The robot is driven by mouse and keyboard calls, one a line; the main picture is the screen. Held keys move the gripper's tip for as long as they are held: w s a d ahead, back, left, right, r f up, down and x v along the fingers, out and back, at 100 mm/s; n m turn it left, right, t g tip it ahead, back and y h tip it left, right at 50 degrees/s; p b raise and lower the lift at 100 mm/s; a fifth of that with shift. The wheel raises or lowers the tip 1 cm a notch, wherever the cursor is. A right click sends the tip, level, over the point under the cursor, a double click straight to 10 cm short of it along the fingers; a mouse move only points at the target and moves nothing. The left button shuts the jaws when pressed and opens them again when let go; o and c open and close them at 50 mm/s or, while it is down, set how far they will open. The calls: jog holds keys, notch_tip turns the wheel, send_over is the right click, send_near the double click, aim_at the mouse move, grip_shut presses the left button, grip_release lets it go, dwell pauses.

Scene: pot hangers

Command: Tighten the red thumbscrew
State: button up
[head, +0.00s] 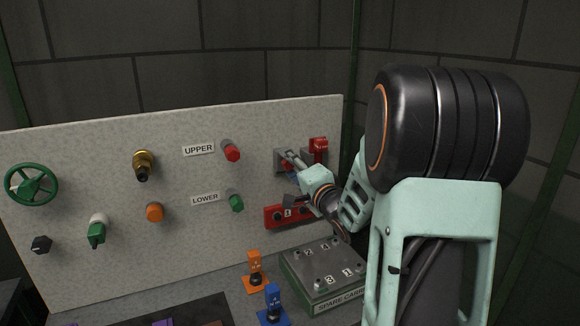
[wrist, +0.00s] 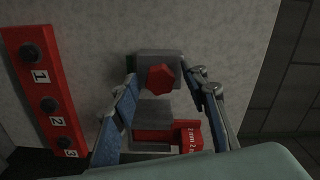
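The red thumbscrew (wrist: 160,79) is a small faceted knob on a grey block (wrist: 171,56) at the panel, in the upper middle of the wrist view. My gripper (wrist: 164,73) is open, with one finger left of the thumbscrew and one right of it. Gaps show on both sides, and I see no contact. In the head view my gripper (head: 287,157) is at the panel's right side, in front of the grey block. I cannot make out the thumbscrew there. A red block with a torque label (wrist: 190,136) and a grey piece (wrist: 152,120) show between the fingers, nearer the camera.
A red numbered strip (wrist: 48,85) is left of the gripper. The panel (head: 100,160) also carries a red knob (head: 231,152), a green knob (head: 236,202) and a green handwheel (head: 32,184). A spare box (head: 322,280), an orange tool (head: 254,268) and a blue tool (head: 272,305) stand below.

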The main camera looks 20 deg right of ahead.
aim_at(290, 165)
grip_shut()
jog(key=shift+o, duration=0.9)
grip_release()
jog(key=shift+s+p, duration=0.3)
jog(key=shift+s, duration=2.2)
jog(key=shift+d, duration=0.1)
